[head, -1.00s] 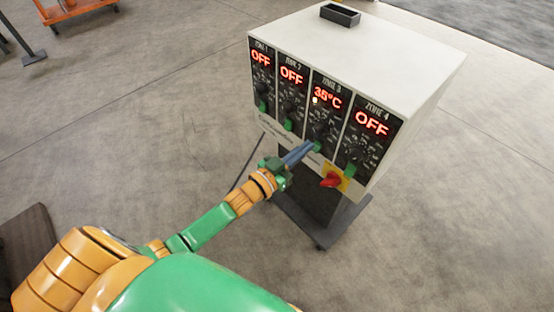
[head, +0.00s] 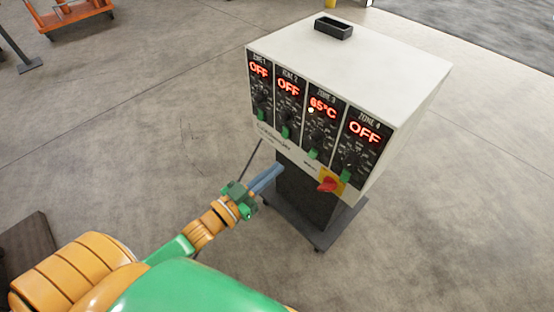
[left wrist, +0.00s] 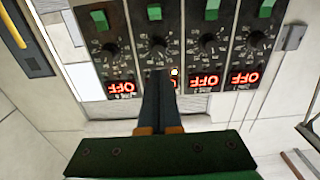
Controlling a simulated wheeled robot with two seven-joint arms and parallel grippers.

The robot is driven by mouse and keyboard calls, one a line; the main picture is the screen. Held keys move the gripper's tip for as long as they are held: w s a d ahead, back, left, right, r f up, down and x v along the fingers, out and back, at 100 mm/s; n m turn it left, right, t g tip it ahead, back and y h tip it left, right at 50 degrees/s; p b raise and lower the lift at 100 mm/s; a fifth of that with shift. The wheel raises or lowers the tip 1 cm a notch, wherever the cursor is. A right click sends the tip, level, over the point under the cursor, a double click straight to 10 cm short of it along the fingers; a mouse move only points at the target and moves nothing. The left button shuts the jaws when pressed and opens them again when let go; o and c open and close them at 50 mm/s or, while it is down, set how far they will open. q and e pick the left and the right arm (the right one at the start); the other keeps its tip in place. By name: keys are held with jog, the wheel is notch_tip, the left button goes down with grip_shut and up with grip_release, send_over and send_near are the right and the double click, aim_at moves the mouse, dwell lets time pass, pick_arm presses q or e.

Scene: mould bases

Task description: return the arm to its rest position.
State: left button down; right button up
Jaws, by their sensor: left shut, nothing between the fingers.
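My left gripper (head: 268,177) is shut and empty. In the head view it is below and in front of the control box (head: 375,62), apart from it. In the left wrist view its shut fingers (left wrist: 158,100) cover part of the zone 3 display. The zone 1 (head: 259,69), zone 2 (head: 288,87) and zone 4 (head: 364,132) displays read OFF. My right gripper is not in view.
A red switch on a yellow plate (head: 328,184) is at the lower front of the box. The box stands on a dark pedestal with a wide base (head: 345,222). An orange cart (head: 70,14) is far left. The grey floor around is mostly clear.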

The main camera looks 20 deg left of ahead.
pick_arm(q)
jog(key=s+a+f+n+g+y+p, duration=0.1)
jog(key=s+a+f+g+y+p, duration=0.2)
jog(key=f, duration=0.5)
jog(key=s+a+f+n+g+y+p, duration=0.1)
jog(key=s+a+f+g+y+p, duration=0.1)
jog(key=s+f+g+p, duration=0.5)
jog(key=s+d+f+g, duration=0.1)
jog(key=s+f+g, duration=0.1)
jog(key=s, duration=0.5)
jog(key=s+d+f+g, duration=0.1)
jog(key=s+f+g, duration=0.1)
jog(key=s+f, duration=0.3)
jog(key=s+d+f+g+y+p, duration=0.1)
jog(key=s+f+g, duration=0.1)
jog(key=s, duration=0.6)
jog(key=shift+s+f, duration=0.3)
jog(key=shift+f, duration=0.45)
